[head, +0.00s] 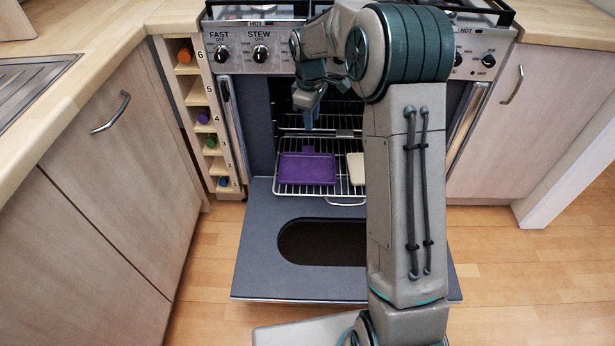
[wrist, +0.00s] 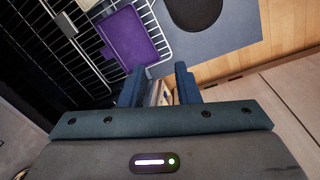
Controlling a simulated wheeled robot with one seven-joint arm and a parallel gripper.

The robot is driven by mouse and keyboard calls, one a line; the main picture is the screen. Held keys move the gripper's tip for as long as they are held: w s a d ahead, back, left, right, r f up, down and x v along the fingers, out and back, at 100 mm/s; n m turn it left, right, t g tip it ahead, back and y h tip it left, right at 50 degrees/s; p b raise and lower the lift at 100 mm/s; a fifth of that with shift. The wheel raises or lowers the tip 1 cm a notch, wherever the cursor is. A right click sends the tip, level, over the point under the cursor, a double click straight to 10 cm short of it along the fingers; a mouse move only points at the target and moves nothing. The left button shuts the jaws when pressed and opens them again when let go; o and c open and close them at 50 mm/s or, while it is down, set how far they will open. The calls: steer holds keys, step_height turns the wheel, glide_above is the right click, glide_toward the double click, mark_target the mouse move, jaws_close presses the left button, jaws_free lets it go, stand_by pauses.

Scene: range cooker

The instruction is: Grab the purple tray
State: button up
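The purple tray (head: 307,169) lies flat on the pulled-out oven rack, left of a cream tray. It also shows in the wrist view (wrist: 127,38), at the upper left, beyond my gripper's fingers. My gripper (head: 311,119) hangs inside the oven opening, above the rack and behind the purple tray in the head view. In the wrist view the two blue fingers (wrist: 158,88) stand apart with no object held between them. My gripper does not touch the tray.
The wire rack (head: 345,190) sticks out over the lowered oven door (head: 260,250). The cream tray (head: 356,168) is partly hidden by my arm. A narrow bottle shelf (head: 203,118) stands left of the oven. The wooden floor in front is clear.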

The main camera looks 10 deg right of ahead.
steer(key=w+f+n+b, duration=0.2)
steer(key=w+f+b, duration=0.25)
steer(key=f, duration=0.65)
steer(key=w+f+n+b, duration=0.2)
steer(key=w+f+b, duration=0.25)
steer(key=f, duration=0.75)
steer(key=b, duration=0.2)
glide_above(307, 182)
steer(key=shift+g+y, duration=0.3)
steer(key=shift+g, duration=0.1)
step_height(307, 182, down, 8)
steer(key=shift+s+f, duration=0.1)
steer(key=shift+f, duration=0.1)
steer(key=shift+w+f+b, duration=0.2)
steer(key=shift+f+b, duration=1.35)
steer(key=shift+f, duration=1.1)
steer(key=shift+r, duration=0.1)
jaws_close()
